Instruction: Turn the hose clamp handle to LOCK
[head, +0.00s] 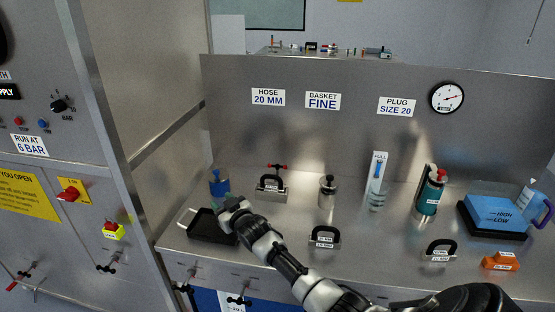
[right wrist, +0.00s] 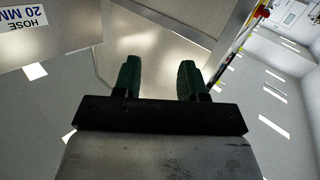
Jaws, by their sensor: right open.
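My right arm reaches in from the lower right of the head view. Its hand (head: 232,204) is over the back right part of a black tray, close to a blue item (head: 218,184). In the right wrist view my right gripper (right wrist: 160,78) is open, its two green fingers apart with nothing between them. I cannot tell which part is the hose clamp handle, and no LOCK marking is readable. My left gripper is not in view.
The black tray (head: 203,230) lies at the bench's left end. Black-handled blocks (head: 324,238), a small metal canister (head: 327,190), a green bottle (head: 430,193) and an orange piece (head: 501,262) stand to the right. A steel panel (head: 340,140) rises behind.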

